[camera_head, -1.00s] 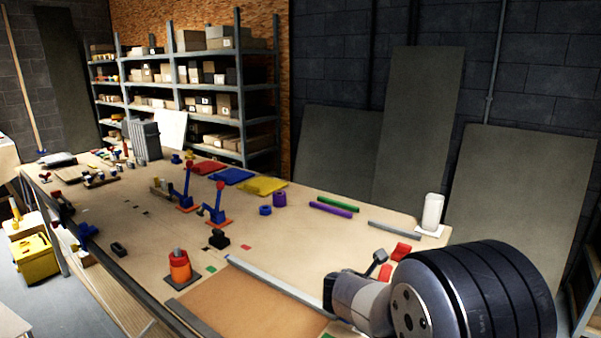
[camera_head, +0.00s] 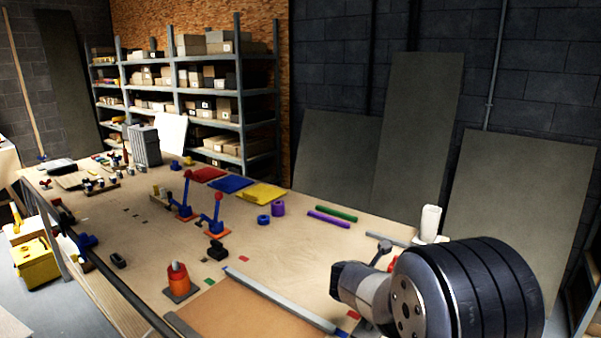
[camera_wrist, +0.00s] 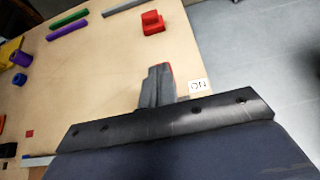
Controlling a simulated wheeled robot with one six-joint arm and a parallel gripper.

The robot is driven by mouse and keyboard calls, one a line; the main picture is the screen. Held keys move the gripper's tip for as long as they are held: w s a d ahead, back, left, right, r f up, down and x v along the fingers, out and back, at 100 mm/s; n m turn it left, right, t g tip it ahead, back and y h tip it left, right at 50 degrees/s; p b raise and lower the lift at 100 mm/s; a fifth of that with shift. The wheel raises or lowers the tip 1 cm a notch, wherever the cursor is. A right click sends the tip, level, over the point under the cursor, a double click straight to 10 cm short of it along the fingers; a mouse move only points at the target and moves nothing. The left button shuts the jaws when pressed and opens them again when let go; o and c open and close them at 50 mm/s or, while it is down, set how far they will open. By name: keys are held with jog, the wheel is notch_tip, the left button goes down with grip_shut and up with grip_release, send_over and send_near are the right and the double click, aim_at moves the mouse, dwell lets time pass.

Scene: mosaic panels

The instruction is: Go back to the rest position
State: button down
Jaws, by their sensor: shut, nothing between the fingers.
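My gripper shows in the wrist view (camera_wrist: 158,72) as short grey fingers jutting over the tabletop, shut and empty. A little red shows along the fingers' edge; I cannot tell what it belongs to. In the head view my dark, ribbed arm fills the lower right and extends over the right end of the workbench (camera_head: 270,243). The gripper's fingers are hard to make out there. In the wrist view a red block (camera_wrist: 152,23) lies on the bench beyond the fingertips, apart from them. A small white label (camera_wrist: 198,86) reading "ON" lies beside the fingers.
Grey floor (camera_wrist: 270,60) lies beyond the bench.

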notch_tip(320, 180, up, 5)
jog(key=s+p, duration=0.2)
jog(key=w+f+b, duration=0.1)
jog(key=f, duration=0.1)
jog(key=f+b, duration=0.2)
jog(key=f, duration=0.1)
jog(key=w+f+b, duration=0.1)
jog(key=f+b, duration=0.1)
jog(key=shift+w+d+f, duration=0.25)
jog(key=shift+w+f, duration=0.05)
jog(key=shift+f, duration=0.05)
jog(key=s+a+f+t+h+b, duration=0.2)
jog(key=s+a+f+b, duration=0.6)
jog(key=b, duration=0.6)
jog(key=s+a+r, duration=0.3)
jog(key=s+r, duration=0.1)
jog(key=s, duration=0.3)
jog(key=shift+s+a+r, duration=0.2)
jog(key=shift+r, duration=0.1)
jog(key=shift+d, duration=0.1)
